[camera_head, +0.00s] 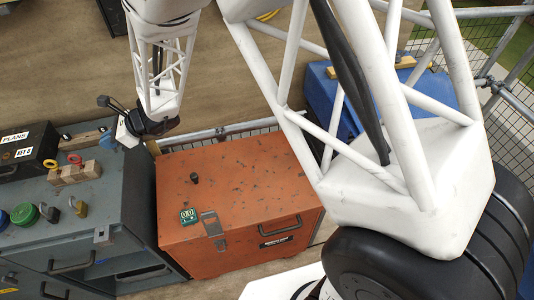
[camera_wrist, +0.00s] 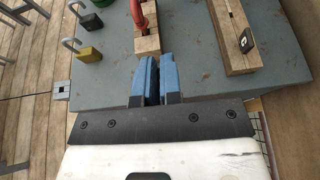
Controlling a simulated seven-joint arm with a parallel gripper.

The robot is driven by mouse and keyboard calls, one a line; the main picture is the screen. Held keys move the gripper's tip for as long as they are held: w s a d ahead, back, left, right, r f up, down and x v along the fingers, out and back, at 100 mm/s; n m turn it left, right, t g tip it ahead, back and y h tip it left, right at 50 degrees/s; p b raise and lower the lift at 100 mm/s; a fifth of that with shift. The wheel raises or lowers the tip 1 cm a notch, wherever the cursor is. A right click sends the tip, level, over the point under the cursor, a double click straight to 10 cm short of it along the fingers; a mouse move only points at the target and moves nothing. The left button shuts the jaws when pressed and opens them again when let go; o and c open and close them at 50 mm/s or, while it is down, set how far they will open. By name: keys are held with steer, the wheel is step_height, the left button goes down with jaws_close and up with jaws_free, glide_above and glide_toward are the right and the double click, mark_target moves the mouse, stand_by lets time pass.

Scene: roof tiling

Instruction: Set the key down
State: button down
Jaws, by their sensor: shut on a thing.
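My gripper shows in the wrist view (camera_wrist: 154,66) with its two blue fingers close together on a thin dark thing, which I take to be the key; the fingers hide nearly all of it. In the head view my gripper (camera_head: 110,138) is small, at the right edge of the grey cabinet top (camera_head: 100,205). A wooden block (camera_wrist: 148,43) with a red-handled item (camera_wrist: 143,14) is just beyond the fingertips. A second wooden block (camera_wrist: 228,35) lies to the right, with a small black piece (camera_wrist: 246,41) on it.
A black "PLANS" box (camera_head: 22,152) is at the far left.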

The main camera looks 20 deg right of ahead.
steer(key=w+d+f+m+t+h, duration=0.1)
steer(key=d+f+m+t, duration=0.4)
steer(key=d, duration=1)
steer(key=d+f+m+t+h, duration=0.15)
steer(key=d+f, duration=0.45)
steer(key=d, duration=0.9)
steer(key=s+d+f+m+t+h, duration=0.1)
steer(key=s+d+f+m+t, duration=0.1)
steer(key=d, duration=0.5)
steer(key=s+d+f+m+t+h, duration=0.1)
steer(key=s+d+f+m+h, duration=0.1)
steer(key=s+d+f, duration=0.2)
steer(key=s+d+f+m+t+h, duration=0.2)
steer(key=s+d, duration=0.4)
steer(key=d, duration=0.4)
steer(key=shift+s+f+m+t, duration=0.2)
steer(key=shift+f+m+t, duration=0.15)
steer(key=shift+f, duration=0.5)
steer(key=shift+h, duration=0.25)
steer(key=w, duration=0.5)
steer(key=w+d+f, duration=0.1)
steer(key=w, duration=1)
steer(key=shift+d+f, duration=0.25)
steer(key=shift+d, duration=0.05)
steer(key=shift+f, duration=0.1)
steer(key=shift+f, duration=1.65)
